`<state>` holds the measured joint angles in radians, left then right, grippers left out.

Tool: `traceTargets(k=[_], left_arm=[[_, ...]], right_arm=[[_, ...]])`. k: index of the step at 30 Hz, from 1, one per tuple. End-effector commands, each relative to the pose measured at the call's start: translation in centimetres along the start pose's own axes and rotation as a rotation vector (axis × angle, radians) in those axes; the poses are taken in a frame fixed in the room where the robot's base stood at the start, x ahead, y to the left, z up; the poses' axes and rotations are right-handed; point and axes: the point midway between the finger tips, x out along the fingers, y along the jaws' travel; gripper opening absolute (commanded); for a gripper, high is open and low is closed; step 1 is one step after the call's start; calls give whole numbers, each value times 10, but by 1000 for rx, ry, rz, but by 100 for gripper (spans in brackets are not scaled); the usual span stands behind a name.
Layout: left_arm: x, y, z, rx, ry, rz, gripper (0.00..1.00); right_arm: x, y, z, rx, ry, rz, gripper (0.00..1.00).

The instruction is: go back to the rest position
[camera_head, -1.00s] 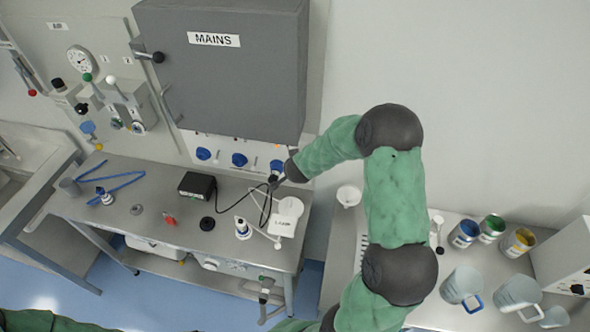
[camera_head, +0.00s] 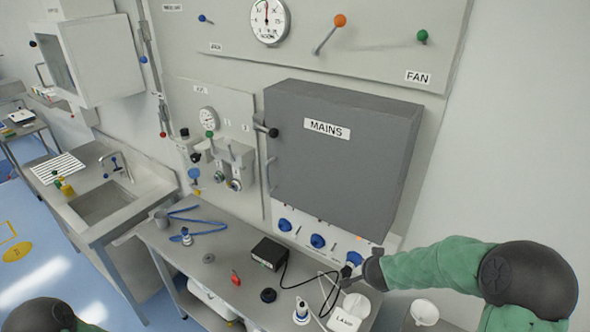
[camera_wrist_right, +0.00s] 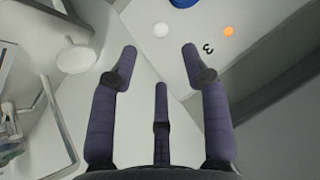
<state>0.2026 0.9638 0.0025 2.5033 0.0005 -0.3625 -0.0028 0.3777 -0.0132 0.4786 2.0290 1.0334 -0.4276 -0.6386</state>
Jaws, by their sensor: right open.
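My right arm comes in from the right in the head view, and its gripper (camera_head: 359,273) is in front of the row of blue knobs under the grey MAINS box (camera_head: 340,165). In the right wrist view the fingers of the right gripper (camera_wrist_right: 160,68) are spread open with nothing between them. Ahead of them is a pale panel (camera_wrist_right: 205,85) with a blue knob (camera_wrist_right: 184,2), an orange light (camera_wrist_right: 228,31) and the number 3. A dark green and black part of my left arm shows at the lower left of the head view; its gripper is out of view.
The steel bench (camera_head: 215,258) below carries a black box (camera_head: 269,253) with a cable, a red item (camera_head: 235,278), a blue strap (camera_head: 195,220) and a white LAMP item (camera_head: 345,315). A sink (camera_head: 103,203) stands left. Bare wall lies right of the MAINS box.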

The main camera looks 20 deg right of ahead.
Motion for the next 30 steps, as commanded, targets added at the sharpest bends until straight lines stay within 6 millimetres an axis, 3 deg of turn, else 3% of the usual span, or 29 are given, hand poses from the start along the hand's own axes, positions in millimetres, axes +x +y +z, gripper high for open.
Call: traceTargets(k=[5,8,13,19,24,30], left_arm=[[0,0,0,0,0,0,40],[0,0,0,0,0,0,40],[0,0,0,0,0,0,40],[0,0,0,0,0,0,40],[0,0,0,0,0,0,40],[0,0,0,0,0,0,40]], right_arm=[[6,-1,14,-22,-25,-2,47],[17,-3,43,-69,-76,-11,47],[37,-5,117,-182,-205,-41,47],[44,1,211,-307,-382,-87,47],[36,13,292,-399,-545,-129,47],[15,31,368,-481,-716,-173,47]])
